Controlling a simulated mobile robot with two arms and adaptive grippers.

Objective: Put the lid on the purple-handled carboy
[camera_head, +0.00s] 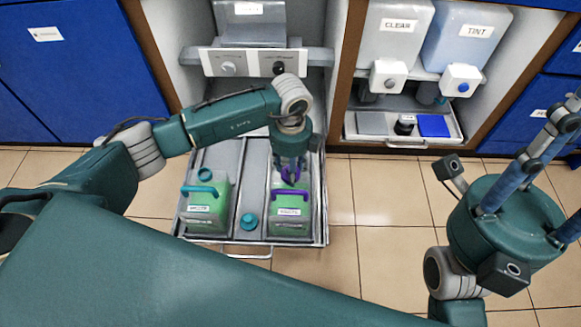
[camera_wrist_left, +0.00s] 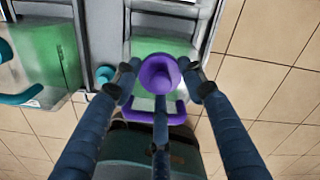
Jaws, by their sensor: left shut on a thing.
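The purple-handled carboy (camera_head: 291,214) stands upright in the right part of the pulled-out drawer, with green liquid inside and a purple handle (camera_head: 290,191). My left gripper (camera_head: 291,166) is directly over its top, pointing down, with its fingers shut on a round purple lid (camera_wrist_left: 160,74). In the left wrist view the lid sits between the fingertips, above the carboy's handle (camera_wrist_left: 158,113). The lid and fingers hide the carboy's mouth, so I cannot tell whether the lid touches it. My right gripper (camera_head: 565,150) is at the right edge, away from the drawer, its fingertips partly out of view.
A teal-handled carboy (camera_head: 207,212) with an open neck stands left in the drawer (camera_head: 321,200). A loose teal lid (camera_head: 249,221) lies between the carboys. CLEAR (camera_head: 396,30) and TINT (camera_head: 470,38) containers stand in the right cabinet above a small tray. The floor right of the drawer is clear.

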